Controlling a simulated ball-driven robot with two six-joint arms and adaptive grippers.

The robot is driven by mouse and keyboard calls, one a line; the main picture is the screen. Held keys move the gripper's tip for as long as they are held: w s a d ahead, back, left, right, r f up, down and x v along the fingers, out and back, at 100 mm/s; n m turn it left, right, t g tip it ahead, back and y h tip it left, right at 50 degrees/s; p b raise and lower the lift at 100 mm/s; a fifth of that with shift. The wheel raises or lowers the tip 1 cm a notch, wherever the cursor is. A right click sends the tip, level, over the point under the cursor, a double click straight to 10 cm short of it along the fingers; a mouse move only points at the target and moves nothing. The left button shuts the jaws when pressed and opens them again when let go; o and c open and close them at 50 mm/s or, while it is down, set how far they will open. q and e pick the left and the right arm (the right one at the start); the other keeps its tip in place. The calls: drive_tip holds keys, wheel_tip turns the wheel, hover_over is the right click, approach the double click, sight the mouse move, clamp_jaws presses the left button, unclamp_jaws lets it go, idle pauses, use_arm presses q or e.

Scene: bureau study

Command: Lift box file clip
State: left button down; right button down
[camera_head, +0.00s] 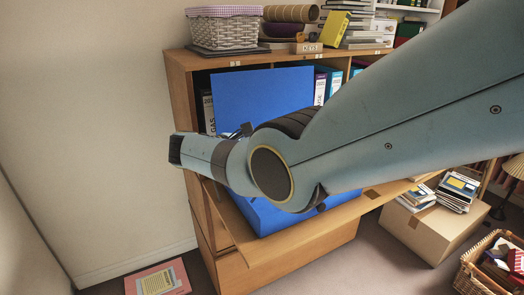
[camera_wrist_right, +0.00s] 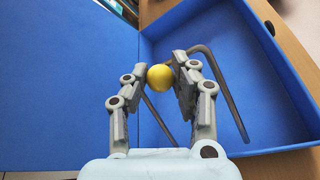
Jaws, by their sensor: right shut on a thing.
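The blue box file stands open on the bureau's flap, with its lid (camera_head: 262,92) raised at the back and its tray (camera_head: 268,218) below, partly behind my right arm. In the right wrist view the lid (camera_wrist_right: 65,80) is at the left and the tray (camera_wrist_right: 215,28) at the right. The clip is a bent grey metal rod (camera_wrist_right: 229,100) with a yellow ball knob (camera_wrist_right: 160,77), above the tray floor. My right gripper (camera_wrist_right: 161,74) is shut on the knob, a fingertip on either side. In the head view my arm hides most of the clip. My left gripper is out of view.
The flap (camera_head: 250,250) juts from the wooden bureau (camera_head: 183,85). A wicker basket (camera_head: 224,30) and books stand on top. A cardboard box (camera_head: 430,232) with books and another basket (camera_head: 480,275) are at the right. A pink item (camera_head: 157,279) lies on the floor.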

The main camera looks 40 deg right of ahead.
drive_tip(key=shift+r, duration=0.1)
drive_tip(key=c, duration=1)
unclamp_jaws()
drive_tip(key=v, duration=1.2)
